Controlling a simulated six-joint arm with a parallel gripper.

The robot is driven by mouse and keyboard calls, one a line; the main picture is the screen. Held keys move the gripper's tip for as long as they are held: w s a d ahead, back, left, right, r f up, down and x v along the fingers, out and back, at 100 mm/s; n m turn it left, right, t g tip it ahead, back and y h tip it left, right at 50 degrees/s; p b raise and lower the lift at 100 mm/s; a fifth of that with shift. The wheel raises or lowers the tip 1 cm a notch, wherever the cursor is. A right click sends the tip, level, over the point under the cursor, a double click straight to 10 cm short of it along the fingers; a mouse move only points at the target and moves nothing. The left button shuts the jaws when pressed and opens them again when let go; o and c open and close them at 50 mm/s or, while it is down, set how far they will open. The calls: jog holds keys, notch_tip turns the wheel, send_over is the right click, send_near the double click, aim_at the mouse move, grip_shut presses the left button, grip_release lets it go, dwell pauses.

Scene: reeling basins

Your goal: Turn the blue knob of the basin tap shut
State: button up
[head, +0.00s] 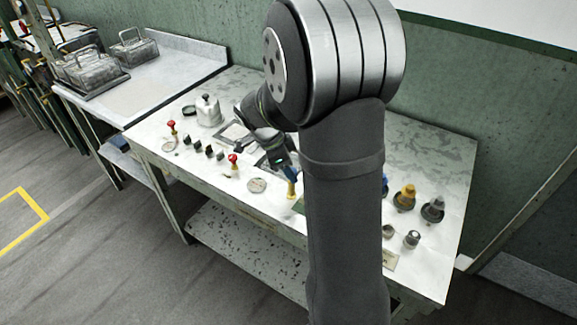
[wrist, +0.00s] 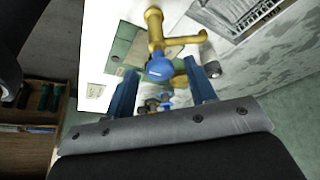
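In the wrist view a brass tap (wrist: 155,35) carries a blue knob (wrist: 160,69). My gripper (wrist: 162,66) is open, with its two blue fingers apart. The knob shows in the gap between the fingertips, with space visible on both sides and no clear contact. How far the knob lies beyond the tips I cannot tell. In the head view my gripper (head: 284,168) is over the white worktop, with a small blue and yellow part at its lower end. The arm hides much of the area behind it. The knob's turn angle is unclear.
Red-topped fittings (head: 233,159) and a grey metal pot (head: 208,111) stand to the left on the worktop (head: 425,160). A yellow-topped fitting (head: 405,197) and a dark one (head: 433,209) stand to the right. Another blue part (wrist: 168,98) shows lower in the wrist view.

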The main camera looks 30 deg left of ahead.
jog(key=v, duration=1.7)
jog(key=shift+s+r, duration=0.2)
jog(key=shift+a+f, duration=0.1)
jog(key=x, duration=1.7)
jog(key=shift+w+f, duration=0.1)
jog(key=shift+w, duration=0.1)
